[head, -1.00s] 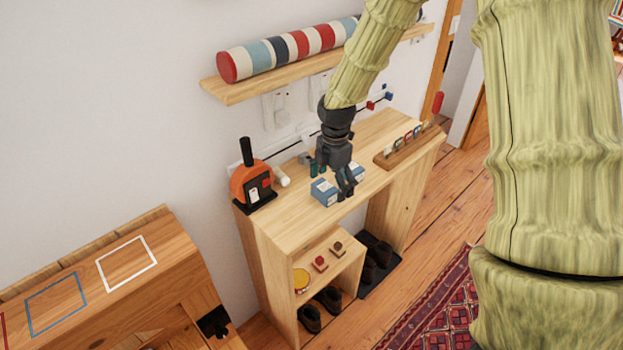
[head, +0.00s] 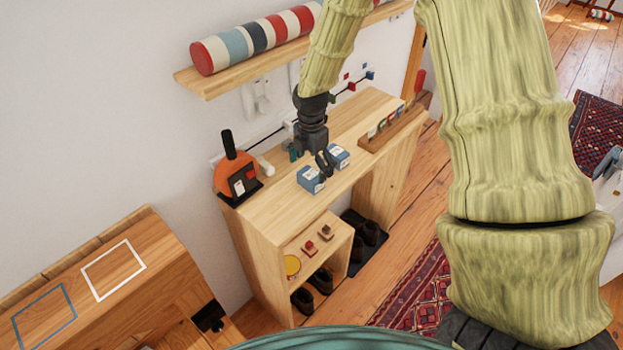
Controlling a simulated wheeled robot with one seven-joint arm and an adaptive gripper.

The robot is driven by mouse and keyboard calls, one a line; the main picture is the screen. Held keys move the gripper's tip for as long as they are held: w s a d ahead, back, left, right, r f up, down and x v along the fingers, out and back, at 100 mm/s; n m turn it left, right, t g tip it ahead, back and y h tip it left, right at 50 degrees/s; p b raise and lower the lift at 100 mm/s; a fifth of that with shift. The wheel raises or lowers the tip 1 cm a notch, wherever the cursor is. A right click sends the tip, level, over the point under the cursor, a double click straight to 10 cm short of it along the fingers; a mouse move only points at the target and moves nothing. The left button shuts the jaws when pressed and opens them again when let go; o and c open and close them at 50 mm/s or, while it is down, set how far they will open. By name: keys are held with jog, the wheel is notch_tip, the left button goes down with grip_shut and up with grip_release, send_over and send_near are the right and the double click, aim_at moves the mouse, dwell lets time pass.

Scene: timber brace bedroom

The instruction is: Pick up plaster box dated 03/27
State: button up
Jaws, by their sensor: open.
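Two small blue-and-white boxes stand on the wooden console top (head: 275,215). One box (head: 311,180) is left of my gripper and the other box (head: 339,156) is right of it. Dates on them are too small to read, so I cannot tell which one is dated 03/27. My gripper (head: 325,166) points down between the two boxes, close to both, with its jaws open and nothing seen in them. Whether a finger touches a box cannot be told. Small dark green items (head: 295,152) stand behind, partly hidden by my gripper.
An orange device with a black handle (head: 236,172) and a white roll (head: 264,167) stand at the console's left end. A wooden card rack (head: 392,128) is at the right. A shelf with a striped roll (head: 255,39) hangs above. The console's front left is clear.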

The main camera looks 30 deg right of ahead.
aim_at(311, 174)
jog(key=shift+w+f+p, duration=0.1)
jog(key=shift+f+p, duration=1.05)
jog(key=shift+f, duration=1.4)
jog(key=shift+c, duration=0.2)
jog(key=c, duration=1.1)
jog(key=shift+r, duration=0.1)
